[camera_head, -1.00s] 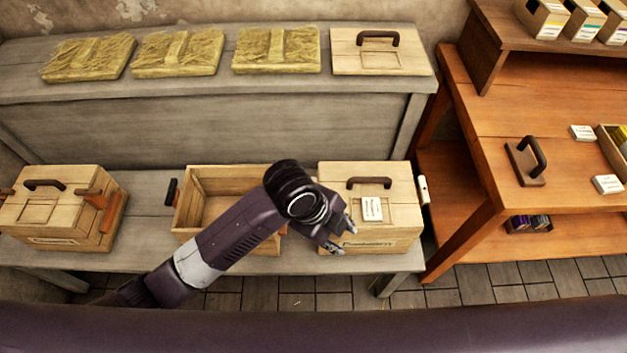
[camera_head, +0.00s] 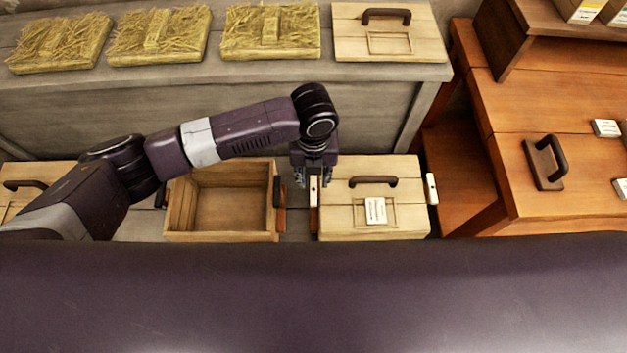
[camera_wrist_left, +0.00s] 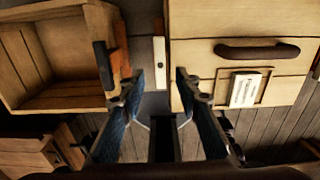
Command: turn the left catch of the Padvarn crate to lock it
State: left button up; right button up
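The closed wooden crate that I take for the Padvarn crate (camera_head: 340,221) stands on the low grey bench, with a dark handle and a white card on its lid. Its left catch (camera_head: 313,191), a narrow pale strip, lies along its left side. The catch also shows in the left wrist view (camera_wrist_left: 158,50), with a dark dot on it. My left gripper (camera_head: 314,182) points down over this catch. Its two fingers (camera_wrist_left: 157,80) are apart, one on each side of the catch's line, and I cannot tell whether they touch it. My right gripper is not in view.
An open empty crate (camera_head: 180,222) with dark and orange catches stands close on the left. A pale right catch (camera_head: 432,188) is on the closed crate's far side. An orange-brown table (camera_head: 515,195) stands to the right. Straw-covered lids (camera_head: 160,35) lie on the shelf behind.

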aim_at(314, 189)
pick_arm(q)
notch_tip(314, 189, down, 4)
jog(key=shift+w+f, duration=0.1)
jog(key=shift+f, duration=0.55)
jog(key=c, duration=0.7)
grip_shut()
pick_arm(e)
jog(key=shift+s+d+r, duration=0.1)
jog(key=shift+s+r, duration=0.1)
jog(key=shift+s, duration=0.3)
